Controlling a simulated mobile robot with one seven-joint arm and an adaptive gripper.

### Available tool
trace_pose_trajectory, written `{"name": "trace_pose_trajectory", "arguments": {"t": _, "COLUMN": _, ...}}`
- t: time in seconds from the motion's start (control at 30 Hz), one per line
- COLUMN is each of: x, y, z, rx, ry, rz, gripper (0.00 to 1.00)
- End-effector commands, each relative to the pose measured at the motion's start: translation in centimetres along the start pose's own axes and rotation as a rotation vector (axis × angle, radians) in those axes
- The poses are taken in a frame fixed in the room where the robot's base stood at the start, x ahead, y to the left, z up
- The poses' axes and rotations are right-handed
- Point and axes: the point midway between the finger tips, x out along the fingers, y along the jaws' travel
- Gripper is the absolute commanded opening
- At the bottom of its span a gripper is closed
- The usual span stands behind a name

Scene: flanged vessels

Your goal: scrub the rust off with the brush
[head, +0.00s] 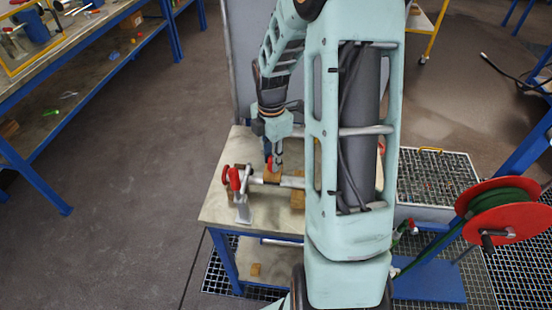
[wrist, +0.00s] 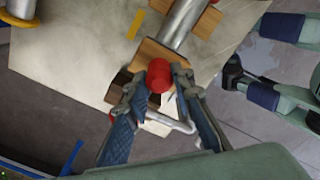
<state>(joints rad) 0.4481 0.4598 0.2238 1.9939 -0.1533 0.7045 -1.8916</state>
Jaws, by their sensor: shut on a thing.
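My gripper (head: 277,165) reaches down over the workbench at the pipe. In the wrist view its two fingers (wrist: 158,95) are closed around a red round handle, seen end-on, which I take to be the brush (wrist: 158,75). A wooden block (wrist: 167,55) shows just beyond the handle, at the pipe; I cannot tell if it is part of the brush. Bristles are not visible. The grey pipe (head: 292,181) lies across the bench, and also shows in the wrist view (wrist: 183,24). No rust can be made out. My arm hides the pipe's right part in the head view.
A metal stand with red handles (head: 240,190) is at the left end of the pipe. A wooden block (head: 298,192) sits under the pipe. A red hose reel (head: 503,210) stands at right. Open floor lies left of the workbench (head: 222,206).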

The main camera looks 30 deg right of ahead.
Motion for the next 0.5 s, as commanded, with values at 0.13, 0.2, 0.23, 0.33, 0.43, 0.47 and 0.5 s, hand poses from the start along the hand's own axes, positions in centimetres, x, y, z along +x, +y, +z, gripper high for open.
{"name": "trace_pose_trajectory", "arguments": {"t": 0.13, "x": 0.1, "y": 0.8, "z": -0.8, "rx": -0.003, "ry": 0.000, "rz": 0.001, "gripper": 0.03}}
{"name": "trace_pose_trajectory", "arguments": {"t": 0.2, "x": 0.1, "y": 1.1, "z": -1.1, "rx": -0.003, "ry": 0.000, "rz": 0.001, "gripper": 0.03}}
{"name": "trace_pose_trajectory", "arguments": {"t": 0.23, "x": 0.2, "y": 1.3, "z": -1.3, "rx": -0.002, "ry": 0.001, "rz": 0.001, "gripper": 0.03}}
{"name": "trace_pose_trajectory", "arguments": {"t": 0.33, "x": 0.2, "y": 1.7, "z": -1.8, "rx": -0.002, "ry": 0.001, "rz": 0.002, "gripper": 0.03}}
{"name": "trace_pose_trajectory", "arguments": {"t": 0.43, "x": 0.2, "y": 1.9, "z": -1.9, "rx": -0.002, "ry": 0.002, "rz": 0.002, "gripper": 0.03}}
{"name": "trace_pose_trajectory", "arguments": {"t": 0.47, "x": 0.2, "y": 1.9, "z": -1.9, "rx": -0.001, "ry": 0.002, "rz": 0.002, "gripper": 0.03}}
{"name": "trace_pose_trajectory", "arguments": {"t": 0.5, "x": 0.2, "y": 1.8, "z": -1.9, "rx": -0.001, "ry": 0.002, "rz": 0.002, "gripper": 0.03}}
